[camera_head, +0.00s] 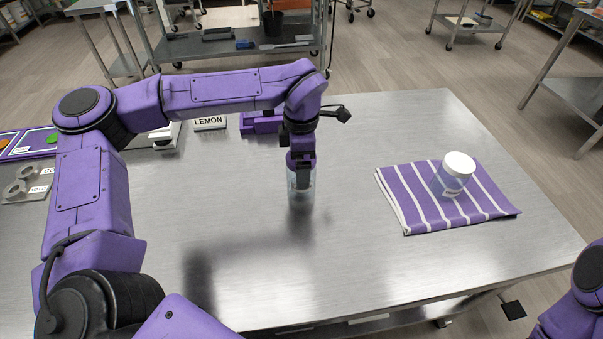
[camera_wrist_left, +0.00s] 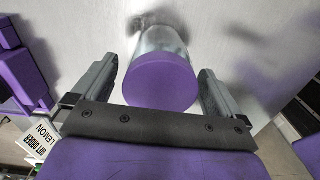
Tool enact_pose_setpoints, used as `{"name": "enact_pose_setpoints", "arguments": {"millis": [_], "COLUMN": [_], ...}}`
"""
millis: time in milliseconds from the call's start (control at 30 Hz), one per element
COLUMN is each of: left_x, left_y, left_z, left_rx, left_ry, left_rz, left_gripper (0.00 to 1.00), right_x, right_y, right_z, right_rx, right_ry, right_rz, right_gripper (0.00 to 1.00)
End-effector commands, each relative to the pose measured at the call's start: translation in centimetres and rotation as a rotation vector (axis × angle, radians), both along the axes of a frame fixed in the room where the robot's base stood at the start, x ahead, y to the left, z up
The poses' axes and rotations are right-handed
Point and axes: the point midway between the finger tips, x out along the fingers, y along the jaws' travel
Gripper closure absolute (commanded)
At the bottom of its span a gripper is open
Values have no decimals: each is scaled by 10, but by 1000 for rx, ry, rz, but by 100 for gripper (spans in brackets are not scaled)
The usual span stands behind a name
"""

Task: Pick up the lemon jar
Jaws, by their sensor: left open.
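A clear jar with a purple lid (camera_head: 299,196) stands upright on the steel table below my left gripper (camera_head: 302,178). The left wrist view shows its purple lid (camera_wrist_left: 160,84) between the two open fingers (camera_wrist_left: 158,90), with a gap on each side. The head view shows the gripper in front of the lid and hiding part of it. A second jar, with a white lid (camera_head: 459,165), sits on a striped towel to the right. I cannot read a flavour on either jar. My right gripper is out of view.
A LEMON sign (camera_head: 210,123) stands at the table's back, beside a purple holder (camera_head: 262,122). The striped purple towel (camera_head: 412,217) lies at the right. Small items and a tray (camera_head: 40,139) are at the left. The table's middle front is clear.

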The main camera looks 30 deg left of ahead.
Motion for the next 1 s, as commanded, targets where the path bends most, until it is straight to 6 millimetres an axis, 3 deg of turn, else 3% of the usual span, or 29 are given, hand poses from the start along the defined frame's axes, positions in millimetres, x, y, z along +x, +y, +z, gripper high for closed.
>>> {"name": "enact_pose_setpoints", "arguments": {"millis": [267, 467, 800, 1000], "left_x": [0, 0, 0, 1], "left_y": [0, 0, 0, 0], "left_z": [-8, -8, -4, 27], "left_rx": [0, 0, 0, 0], "left_ry": [-1, -1, -2, -8], "left_rz": [1, 1, 1, 0], "left_gripper": [0, 55, 56, 56], "right_x": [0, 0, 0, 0], "right_y": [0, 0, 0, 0], "right_z": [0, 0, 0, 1], "right_rx": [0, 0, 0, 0], "right_ry": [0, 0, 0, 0], "right_rz": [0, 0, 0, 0], "right_gripper": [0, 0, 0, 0]}}
